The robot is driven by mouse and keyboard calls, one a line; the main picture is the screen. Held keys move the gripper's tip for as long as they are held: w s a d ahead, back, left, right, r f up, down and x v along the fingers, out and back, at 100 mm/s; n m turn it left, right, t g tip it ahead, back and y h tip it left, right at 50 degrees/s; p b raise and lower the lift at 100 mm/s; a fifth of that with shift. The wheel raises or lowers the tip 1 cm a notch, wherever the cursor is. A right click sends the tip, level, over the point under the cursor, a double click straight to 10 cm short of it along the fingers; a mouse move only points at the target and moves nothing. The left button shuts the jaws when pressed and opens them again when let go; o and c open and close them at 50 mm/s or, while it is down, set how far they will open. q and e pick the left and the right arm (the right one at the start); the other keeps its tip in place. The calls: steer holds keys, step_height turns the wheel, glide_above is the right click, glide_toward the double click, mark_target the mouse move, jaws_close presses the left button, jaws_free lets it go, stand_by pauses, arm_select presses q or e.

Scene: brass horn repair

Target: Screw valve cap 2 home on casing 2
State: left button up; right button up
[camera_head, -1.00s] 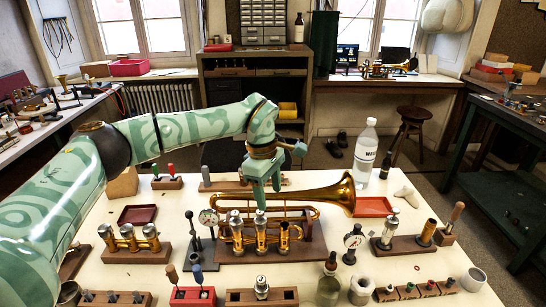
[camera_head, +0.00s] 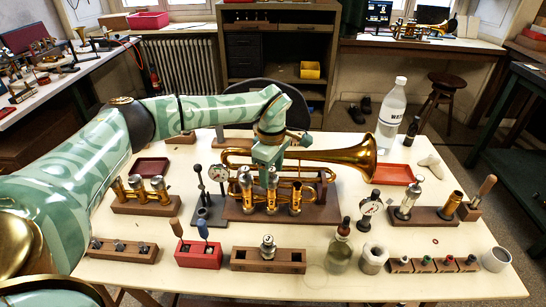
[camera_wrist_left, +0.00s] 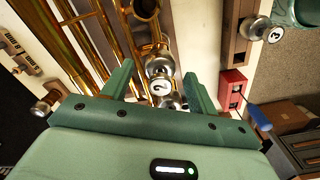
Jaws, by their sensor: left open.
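The brass trumpet (camera_head: 345,157) lies in a wooden stand in the middle of the bench, with its valve casings upright. Valve cap 2 (camera_wrist_left: 160,87), a silver knob marked 2, shows in the left wrist view between my left fingers and appears to sit on the middle casing (camera_head: 271,197). My left gripper (camera_head: 267,163) comes down from above at that casing. In the left wrist view, my left gripper (camera_wrist_left: 160,70) is open, one finger on each side of the cap with visible gaps. The cap's thread is hidden. My right gripper is not in view.
A cap marked 3 (camera_head: 268,243) stands in a wooden block (camera_head: 240,260) at the front. A red block with tools (camera_head: 199,257), bottles and a water bottle (camera_head: 392,115) stand around.

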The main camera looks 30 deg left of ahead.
arm_select(q)
steer(key=shift+f, duration=0.85)
steer(key=c, duration=1.1)
steer(key=m+p, duration=0.1)
steer(key=m, duration=0.2)
steer(key=shift+r, duration=0.2)
steer(key=shift+c, duration=0.2)
steer(key=shift+f+m+p, duration=0.15)
steer(key=shift+m+p, duration=0.2)
steer(key=shift+m, duration=0.75)
steer(key=m+p, duration=0.1)
steer(key=m, duration=0.2)
steer(key=shift+m, duration=1.1)
